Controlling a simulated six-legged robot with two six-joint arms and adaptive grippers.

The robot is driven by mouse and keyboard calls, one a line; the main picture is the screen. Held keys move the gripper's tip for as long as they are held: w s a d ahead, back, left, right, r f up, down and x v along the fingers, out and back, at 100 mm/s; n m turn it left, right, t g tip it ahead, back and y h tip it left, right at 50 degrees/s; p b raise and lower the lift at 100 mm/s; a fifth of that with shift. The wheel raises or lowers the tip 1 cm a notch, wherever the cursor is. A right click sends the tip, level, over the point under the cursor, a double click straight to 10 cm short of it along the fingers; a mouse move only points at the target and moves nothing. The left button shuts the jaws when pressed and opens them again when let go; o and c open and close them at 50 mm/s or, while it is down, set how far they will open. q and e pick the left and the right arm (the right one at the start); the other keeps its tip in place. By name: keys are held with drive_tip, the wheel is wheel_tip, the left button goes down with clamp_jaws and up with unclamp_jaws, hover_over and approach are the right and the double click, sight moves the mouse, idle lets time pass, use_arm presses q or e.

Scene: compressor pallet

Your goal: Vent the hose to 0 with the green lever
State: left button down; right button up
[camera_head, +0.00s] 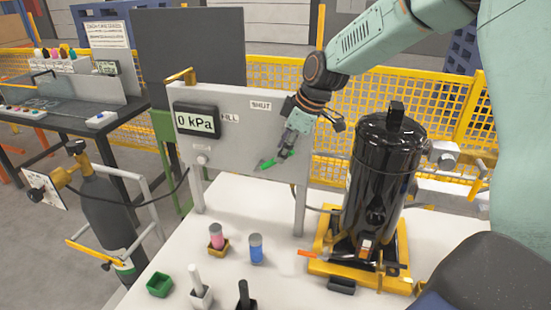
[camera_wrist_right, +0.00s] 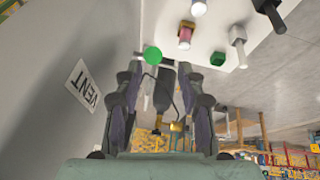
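The green lever (camera_head: 266,165) is on the grey panel (camera_head: 240,105), partly hidden by my right gripper (camera_head: 287,150) in the head view. Its round green end (camera_wrist_right: 152,55) shows just beyond and between the fingertips in the right wrist view. My right gripper (camera_wrist_right: 160,70) has its two fingers apart, and I see neither finger clearly pressed on the lever. The gauge display (camera_head: 196,121) on the panel reads 0 kPa. A VENT label (camera_wrist_right: 83,86) shows on the panel in the wrist view. My left gripper is not in view.
A black tank (camera_head: 383,170) on a yellow base stands right of the panel. Pink (camera_head: 216,236) and blue (camera_head: 256,248) cylinders and a green cup (camera_head: 159,284) are on the white table. A dark gas cylinder (camera_head: 105,210) stands at left. SHUT (camera_head: 261,105) and FILL labels mark the panel.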

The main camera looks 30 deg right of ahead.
drive_tip(key=x, duration=0.3)
drive_tip(key=d+x, duration=0.1)
drive_tip(key=x, duration=0.1)
drive_tip(key=shift+w+f, duration=0.25)
drive_tip(key=shift+w, duration=0.15)
drive_tip(key=shift+s+a+r, duration=0.3)
drive_tip(key=shift+s+a, duration=0.05)
drive_tip(key=shift+a, duration=0.1)
drive_tip(key=shift+w+d+f, duration=0.35)
drive_tip(key=c, duration=0.4)
drive_tip(key=shift+s+a+r, duration=0.1)
drive_tip(key=shift+r, duration=0.05)
clamp_jaws()
